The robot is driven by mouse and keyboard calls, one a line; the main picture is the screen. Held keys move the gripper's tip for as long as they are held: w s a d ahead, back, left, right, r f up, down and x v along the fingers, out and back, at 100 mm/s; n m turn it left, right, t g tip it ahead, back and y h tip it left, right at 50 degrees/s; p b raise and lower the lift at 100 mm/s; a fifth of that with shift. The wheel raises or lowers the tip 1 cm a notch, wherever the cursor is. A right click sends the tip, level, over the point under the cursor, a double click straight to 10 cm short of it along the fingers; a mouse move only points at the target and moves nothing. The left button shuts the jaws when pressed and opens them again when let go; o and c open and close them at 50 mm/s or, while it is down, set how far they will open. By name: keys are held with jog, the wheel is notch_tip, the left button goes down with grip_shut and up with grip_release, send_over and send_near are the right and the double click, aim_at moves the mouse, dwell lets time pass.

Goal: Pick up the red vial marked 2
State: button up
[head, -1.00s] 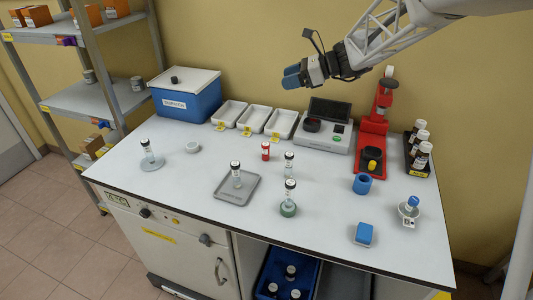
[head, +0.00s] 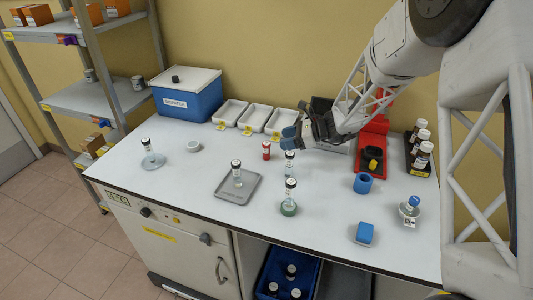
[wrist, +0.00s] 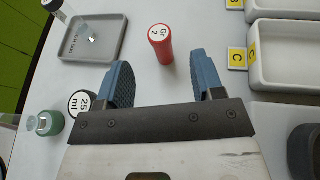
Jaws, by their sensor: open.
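The red vial (head: 266,151) stands upright on the white bench, behind the grey tray and in front of the white bins. In the wrist view the red vial (wrist: 162,46) shows a white cap label reading "Gr 2", and it lies ahead of my fingertips, between their lines. My gripper (head: 290,137) is open and empty, to the right of the red vial and a little above the bench. Its two blue fingers also show in the wrist view (wrist: 158,78), apart from the vial.
A grey tray (head: 247,192) holds another vial. White bins (head: 281,122) stand behind.

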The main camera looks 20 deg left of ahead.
aim_at(268, 143)
dwell(0.3)
jog(key=shift+x, duration=1.3)
jog(key=shift+x, duration=2.6)
jog(key=shift+c, duration=0.2)
jog(key=c, duration=0.9)
